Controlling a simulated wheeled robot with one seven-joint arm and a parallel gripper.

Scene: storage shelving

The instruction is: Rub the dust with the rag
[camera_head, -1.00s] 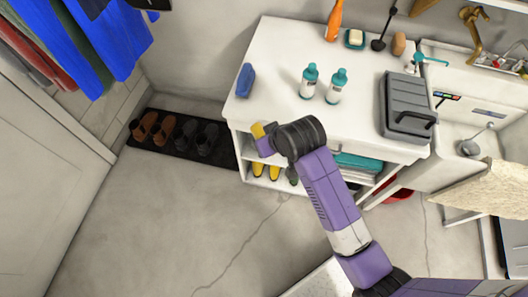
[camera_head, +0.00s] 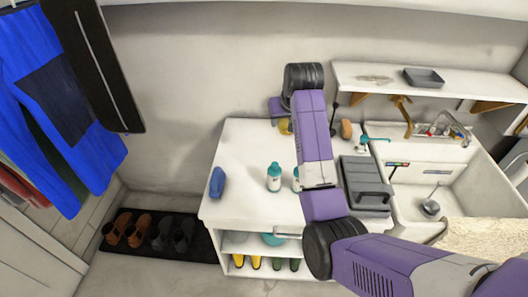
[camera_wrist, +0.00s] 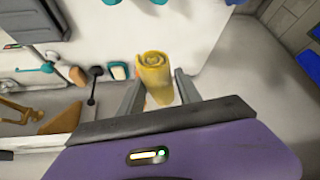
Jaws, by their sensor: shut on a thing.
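My gripper (camera_wrist: 158,88) is shut on a yellow rolled rag (camera_wrist: 154,74), which sits between the two fingers in the wrist view. In the head view the rag (camera_head: 285,127) shows as a small yellow patch below the purple wrist, above the back edge of the white cabinet. A faint brownish smudge that looks like dust (camera_head: 375,78) lies on the white wall shelf (camera_head: 440,90), right of my gripper and at the shelf's left part. My arm hides the fingers in the head view.
A grey tray (camera_head: 424,77) sits on the shelf, right of the smudge.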

